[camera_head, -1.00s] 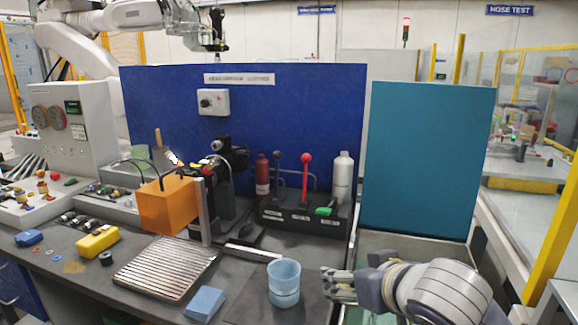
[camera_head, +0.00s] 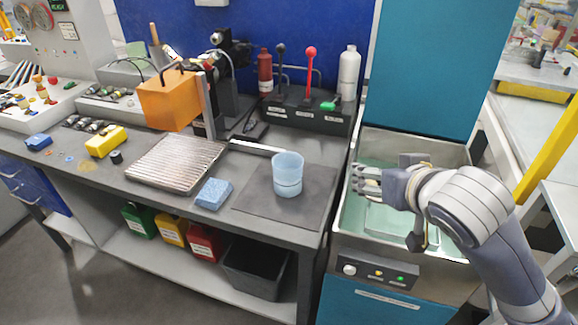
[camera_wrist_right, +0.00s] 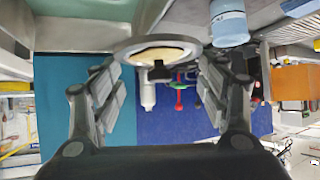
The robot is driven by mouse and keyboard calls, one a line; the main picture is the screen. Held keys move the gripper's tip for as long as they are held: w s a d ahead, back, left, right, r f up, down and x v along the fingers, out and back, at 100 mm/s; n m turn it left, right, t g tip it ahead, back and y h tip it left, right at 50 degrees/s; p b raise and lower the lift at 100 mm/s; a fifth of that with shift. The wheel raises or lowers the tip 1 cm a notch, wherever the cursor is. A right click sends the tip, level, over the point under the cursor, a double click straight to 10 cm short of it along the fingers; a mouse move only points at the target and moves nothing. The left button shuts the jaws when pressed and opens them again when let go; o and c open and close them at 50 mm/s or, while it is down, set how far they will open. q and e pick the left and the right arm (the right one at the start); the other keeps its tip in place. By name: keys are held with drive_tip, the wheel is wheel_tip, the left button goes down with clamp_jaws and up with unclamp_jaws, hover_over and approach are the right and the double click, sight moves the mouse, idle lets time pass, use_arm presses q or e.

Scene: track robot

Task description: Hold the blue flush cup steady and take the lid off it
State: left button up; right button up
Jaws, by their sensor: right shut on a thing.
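The blue cup (camera_head: 288,176), translucent and upright, stands on the dark mat on the bench. Its top looks open in the head view; I see no lid on it. It also shows in the right wrist view (camera_wrist_right: 229,24), near the top edge. My right gripper (camera_head: 358,181) is right of the cup, apart from it, above the sink basin. In the right wrist view a round grey-rimmed piece (camera_wrist_right: 196,55) with a tan middle and a dark knob sits between the fingers, which are shut on it. I cannot tell surely whether it is the cup's lid. My left gripper is not in view.
The dark mat (camera_head: 258,212) has free room around the cup. A blue sponge-like block (camera_head: 214,194) and a ribbed metal tray (camera_head: 172,163) lie to the left. Behind are a lever box (camera_head: 300,118) and a white bottle (camera_head: 348,74). The metal basin (camera_head: 345,240) is under my right arm.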

drive_tip(key=s+a+f+n+g+y+p, duration=0.1)
drive_tip(key=s+a+f+n+y, duration=0.2)
drive_tip(key=a+f, duration=0.3)
drive_tip(key=s+a+f+n+g+y+p, duration=0.1)
drive_tip(key=s+a+f+n+y, duration=0.25)
drive_tip(key=a, duration=0.45)
drive_tip(key=p, duration=0.2)
hover_over(304, 209)
wheel_tip(304, 209, down, 2)
drive_tip(key=shift+w+f+h, duration=0.1)
drive_tip(key=shift+h, duration=0.25)
wheel_tip(304, 209, down, 3)
drive_tip(key=shift+f+p, duration=0.15)
drive_tip(key=shift+p, duration=0.2)
drive_tip(key=shift+f, duration=0.15)
drive_tip(key=shift+f, duration=0.5)
